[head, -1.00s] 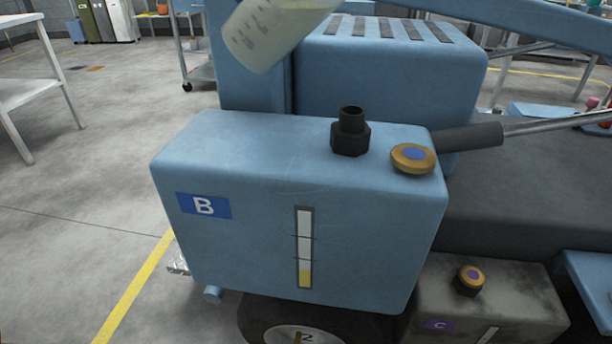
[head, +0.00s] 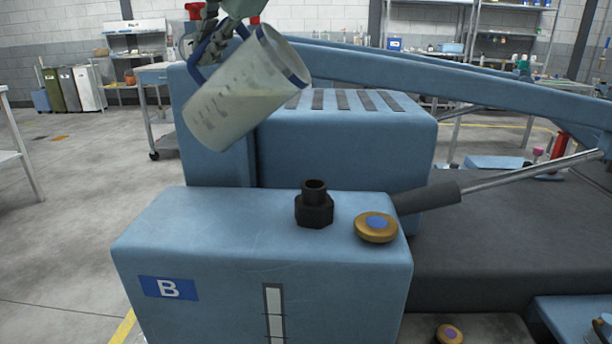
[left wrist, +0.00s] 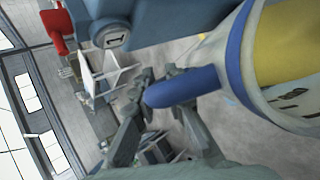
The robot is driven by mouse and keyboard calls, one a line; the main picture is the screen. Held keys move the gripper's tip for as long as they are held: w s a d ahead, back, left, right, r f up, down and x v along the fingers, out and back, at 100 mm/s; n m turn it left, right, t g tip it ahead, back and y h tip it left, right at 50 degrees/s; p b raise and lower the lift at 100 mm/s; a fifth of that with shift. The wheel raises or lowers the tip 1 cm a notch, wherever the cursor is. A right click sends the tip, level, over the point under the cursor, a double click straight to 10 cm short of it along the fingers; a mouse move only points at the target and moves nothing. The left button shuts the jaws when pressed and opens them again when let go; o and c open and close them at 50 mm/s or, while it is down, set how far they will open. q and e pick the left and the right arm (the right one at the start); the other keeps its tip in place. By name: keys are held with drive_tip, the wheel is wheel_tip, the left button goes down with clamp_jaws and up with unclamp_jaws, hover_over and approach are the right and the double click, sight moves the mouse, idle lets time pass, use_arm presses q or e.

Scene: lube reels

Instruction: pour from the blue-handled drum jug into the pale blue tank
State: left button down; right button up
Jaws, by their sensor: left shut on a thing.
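The blue-handled drum jug (head: 240,98) is translucent with a blue rim and holds pale liquid. It is tilted above and left of the filler neck, its mouth toward the upper right. My left gripper (head: 212,42) is shut on its blue handle; the left wrist view shows the fingers (left wrist: 160,80) around the handle (left wrist: 185,88) and yellow liquid in the jug. The pale blue tank (head: 230,235) bears a "B" label. Its black filler neck (head: 314,205) stands open on top. The sight gauge (head: 274,310) is cut off below. My right gripper is out of view.
A brass cap (head: 376,228) with a blue top sits right of the neck. A taller blue housing (head: 345,135) stands behind the tank, with a long blue beam (head: 440,75) above it. A dark cylinder and rod lie to the right. Open floor (head: 60,220) is at left.

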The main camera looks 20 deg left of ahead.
use_arm(q)
drive_tip(key=shift+r, duration=0.1)
idle(0.4)
drive_tip(key=shift+d+r+y+p, duration=0.1)
drive_tip(key=shift+d+y+p, duration=0.25)
drive_tip(key=shift+y, duration=0.05)
drive_tip(key=shift+w+d+f+m+y, duration=0.1)
drive_tip(key=shift+d+f+m+y, duration=0.1)
drive_tip(key=shift+d+y, duration=0.2)
drive_tip(key=shift+d+f+m+y, duration=0.1)
drive_tip(key=shift+d+m+y, duration=0.15)
drive_tip(key=shift+y, duration=0.15)
idle(2.6)
drive_tip(key=shift+a+r, duration=0.1)
idle(0.4)
